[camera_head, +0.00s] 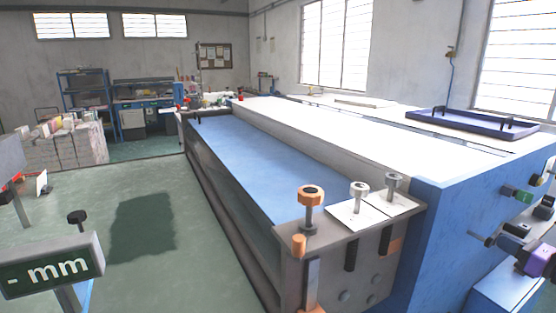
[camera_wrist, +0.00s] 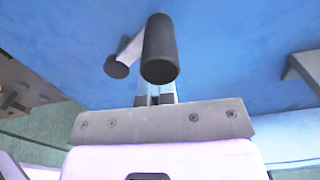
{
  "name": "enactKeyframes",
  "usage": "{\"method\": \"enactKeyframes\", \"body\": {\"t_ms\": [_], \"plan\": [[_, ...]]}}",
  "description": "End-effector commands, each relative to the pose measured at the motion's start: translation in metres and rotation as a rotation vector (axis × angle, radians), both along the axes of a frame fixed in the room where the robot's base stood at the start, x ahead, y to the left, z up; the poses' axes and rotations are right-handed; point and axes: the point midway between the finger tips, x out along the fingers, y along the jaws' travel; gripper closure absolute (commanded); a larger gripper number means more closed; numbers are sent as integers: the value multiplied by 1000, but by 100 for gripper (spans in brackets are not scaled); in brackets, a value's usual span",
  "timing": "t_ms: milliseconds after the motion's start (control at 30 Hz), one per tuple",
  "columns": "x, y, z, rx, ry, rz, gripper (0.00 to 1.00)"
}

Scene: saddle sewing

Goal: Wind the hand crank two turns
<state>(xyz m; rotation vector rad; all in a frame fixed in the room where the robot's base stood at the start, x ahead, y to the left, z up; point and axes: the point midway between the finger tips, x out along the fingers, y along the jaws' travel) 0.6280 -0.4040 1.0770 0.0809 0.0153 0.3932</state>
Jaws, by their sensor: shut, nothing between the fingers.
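The hand crank shows in the wrist view, with a black cylindrical handle (camera_wrist: 160,50), a pale crank arm (camera_wrist: 131,48) and a dark round end (camera_wrist: 117,69), against a blue machine side (camera_wrist: 230,55). My gripper (camera_wrist: 154,97) is shut and empty. Its fingers reach up toward the lower end of the handle, which hides part of them. I cannot tell whether they touch it. In the head view, part of my arm shows at the right edge, beside the blue machine side (camera_head: 440,235); the crank is hard to make out there.
The long machine has a blue bed (camera_head: 245,155), an orange-topped knob (camera_head: 311,196) and metal knobs at its near end. A dark blue tray (camera_head: 470,122) lies on top. A grey-framed "mm" sign (camera_head: 50,268) stands at left. Green floor (camera_head: 145,230) is open left of the machine.

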Motion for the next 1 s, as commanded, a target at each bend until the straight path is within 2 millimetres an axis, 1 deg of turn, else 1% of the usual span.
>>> {"method": "enactKeyframes", "body": {"t_ms": [400,767,1000], "plan": [[-3,9,13,-1,0,1,100],[-4,10,14,-1,0,1,100],[-6,17,22,-1,-2,2,100]]}}
